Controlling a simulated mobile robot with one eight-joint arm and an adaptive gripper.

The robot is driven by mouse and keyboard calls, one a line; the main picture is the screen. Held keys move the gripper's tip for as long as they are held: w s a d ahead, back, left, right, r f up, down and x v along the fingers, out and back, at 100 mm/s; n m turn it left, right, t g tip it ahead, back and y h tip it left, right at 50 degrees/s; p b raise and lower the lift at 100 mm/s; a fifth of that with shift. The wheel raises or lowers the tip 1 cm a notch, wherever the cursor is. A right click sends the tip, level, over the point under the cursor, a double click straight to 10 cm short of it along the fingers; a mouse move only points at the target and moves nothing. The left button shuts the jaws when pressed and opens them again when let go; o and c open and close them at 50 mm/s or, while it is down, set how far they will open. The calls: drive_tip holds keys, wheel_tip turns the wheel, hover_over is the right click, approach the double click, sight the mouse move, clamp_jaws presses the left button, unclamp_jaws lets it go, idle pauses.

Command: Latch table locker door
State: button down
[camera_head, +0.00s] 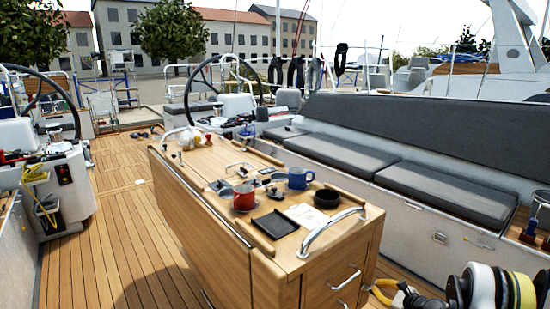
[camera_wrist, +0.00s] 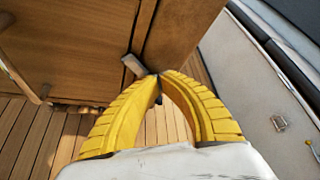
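The wooden cockpit table (camera_head: 278,284) stands in the middle of the deck. Its near end has wooden fronts with silver handles (camera_head: 345,281); I cannot tell which front is the locker door. My gripper (camera_head: 374,290), with yellow ribbed fingers, is low at the table's right near corner. In the wrist view, the fingertips (camera_wrist: 158,76) meet or nearly meet with nothing visible held. They are close to a small grey metal piece (camera_wrist: 133,66) by the edge of a wooden panel (camera_wrist: 182,38). Contact is unclear. A larger wooden front (camera_wrist: 70,50) lies left.
Mugs, a dark tray (camera_head: 275,224) and a black bowl (camera_head: 327,198) sit on the tabletop. A curved silver rail (camera_head: 332,230) rises at its near end. The cushioned bench (camera_head: 445,188) runs along the right. Open plank deck (camera_head: 105,255) lies left of the table.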

drive_tip(key=shift+f, duration=0.5)
idle(0.8)
drive_tip(key=shift+s+a+f, duration=0.15)
drive_tip(key=shift+s+a, duration=0.05)
drive_tip(key=shift+s+a+f, duration=0.1)
drive_tip(key=shift+s+a, duration=0.05)
drive_tip(key=shift+a, duration=0.1)
drive_tip(key=shift+s+a+f, duration=0.2)
drive_tip(key=shift+a+f, duration=0.1)
drive_tip(key=shift+s, duration=0.1)
drive_tip(key=s+d, duration=0.2)
drive_tip(key=s, duration=0.1)
drive_tip(key=s+d, duration=0.1)
drive_tip(key=s, duration=0.1)
drive_tip(key=shift+d+r, duration=0.1)
drive_tip(key=shift+r, duration=0.1)
idle(0.6)
